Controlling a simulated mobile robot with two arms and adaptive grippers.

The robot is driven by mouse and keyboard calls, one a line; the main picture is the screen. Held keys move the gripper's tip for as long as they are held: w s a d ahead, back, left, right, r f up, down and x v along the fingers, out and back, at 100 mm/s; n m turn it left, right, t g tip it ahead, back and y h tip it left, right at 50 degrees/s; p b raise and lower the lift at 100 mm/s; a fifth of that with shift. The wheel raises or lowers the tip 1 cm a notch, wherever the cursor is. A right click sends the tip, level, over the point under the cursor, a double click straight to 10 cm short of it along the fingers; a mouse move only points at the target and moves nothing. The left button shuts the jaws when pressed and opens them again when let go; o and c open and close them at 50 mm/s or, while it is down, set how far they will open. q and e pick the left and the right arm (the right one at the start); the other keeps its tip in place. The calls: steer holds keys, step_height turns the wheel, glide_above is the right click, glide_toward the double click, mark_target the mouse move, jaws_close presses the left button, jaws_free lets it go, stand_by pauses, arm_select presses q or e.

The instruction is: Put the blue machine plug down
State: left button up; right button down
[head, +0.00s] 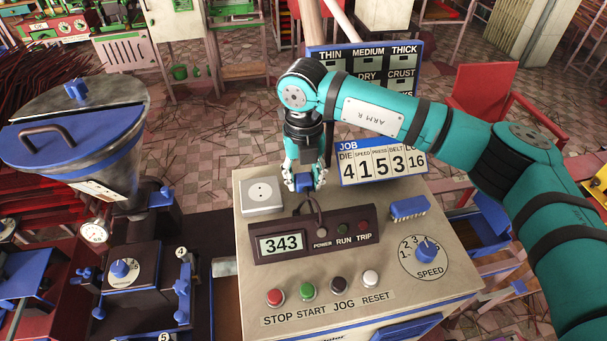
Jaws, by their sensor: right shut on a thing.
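My right gripper (305,184) points down over the back of the beige control box (350,255). It is shut on the blue machine plug (304,183), a small blue block between its fingertips. A dark cord runs from below the plug toward the display panel (316,238). I cannot tell whether the plug touches the box top. A pale grey socket block (262,196) with a round two-hole outlet sits to the left of the plug, apart from it. My left gripper is not in view.
A blue brush (409,208) lies at the box's right rear. A job sign (382,162) stands behind the box. Colored buttons (307,291) and a blue speed knob (426,250) are in front. A blue-lidded hopper machine (75,140) stands at left. Some box top between plug and brush is clear.

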steer(key=shift+f, duration=0.65)
steer(key=shift+f+b, duration=0.6)
steer(key=shift+b, duration=0.15)
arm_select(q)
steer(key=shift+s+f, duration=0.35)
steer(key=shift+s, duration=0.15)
arm_select(e)
steer(key=c, duration=0.9)
jaws_free()
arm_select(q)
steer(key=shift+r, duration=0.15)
arm_select(e)
steer(key=shift+r, duration=0.15)
